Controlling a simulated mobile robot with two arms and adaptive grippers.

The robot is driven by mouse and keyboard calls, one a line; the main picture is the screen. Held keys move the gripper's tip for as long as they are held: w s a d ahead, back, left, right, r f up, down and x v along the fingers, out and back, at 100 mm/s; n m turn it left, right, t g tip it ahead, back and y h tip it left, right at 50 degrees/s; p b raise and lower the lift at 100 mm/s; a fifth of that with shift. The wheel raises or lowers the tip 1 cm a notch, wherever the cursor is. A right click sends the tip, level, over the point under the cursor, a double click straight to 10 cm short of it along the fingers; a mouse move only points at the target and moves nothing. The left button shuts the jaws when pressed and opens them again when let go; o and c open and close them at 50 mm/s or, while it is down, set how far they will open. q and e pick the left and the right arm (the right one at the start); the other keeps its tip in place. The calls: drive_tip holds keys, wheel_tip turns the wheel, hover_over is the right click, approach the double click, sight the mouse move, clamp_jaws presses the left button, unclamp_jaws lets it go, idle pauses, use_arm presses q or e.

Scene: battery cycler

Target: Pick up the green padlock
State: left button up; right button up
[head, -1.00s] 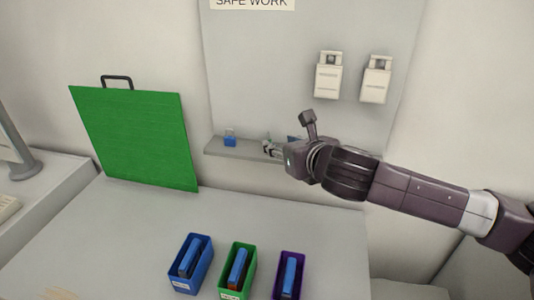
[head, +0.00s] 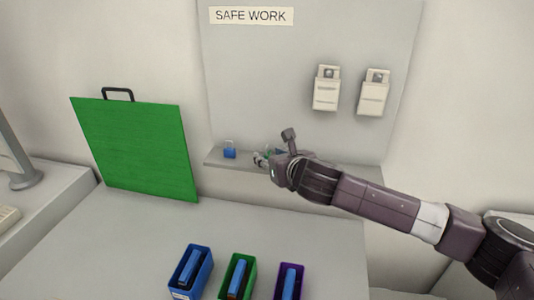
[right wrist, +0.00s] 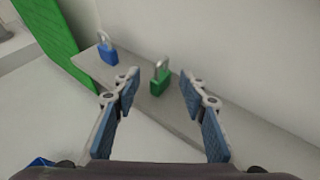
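The green padlock (right wrist: 160,80) stands upright on the grey shelf (right wrist: 150,104) in the right wrist view, its silver shackle on top. My right gripper (right wrist: 160,88) is open, with its two blue-padded fingers on either side of the padlock in that picture. I see no contact between fingers and padlock. In the head view my right gripper (head: 263,158) is at the shelf, and the gripper and wrist hide most or all of the green padlock. My left gripper is not in view.
A blue padlock (head: 230,150) stands on the shelf left of my right gripper. A green board (head: 135,150) with a handle leans left. Blue (head: 176,285), green (head: 228,291) and purple (head: 281,294) bins stand on the table. Two white boxes (head: 326,91) (head: 373,95) hang above the shelf.

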drive_tip(key=shift+w+f, duration=0.1)
clamp_jaws()
idle(0.3)
drive_tip(key=shift+r, duration=0.2)
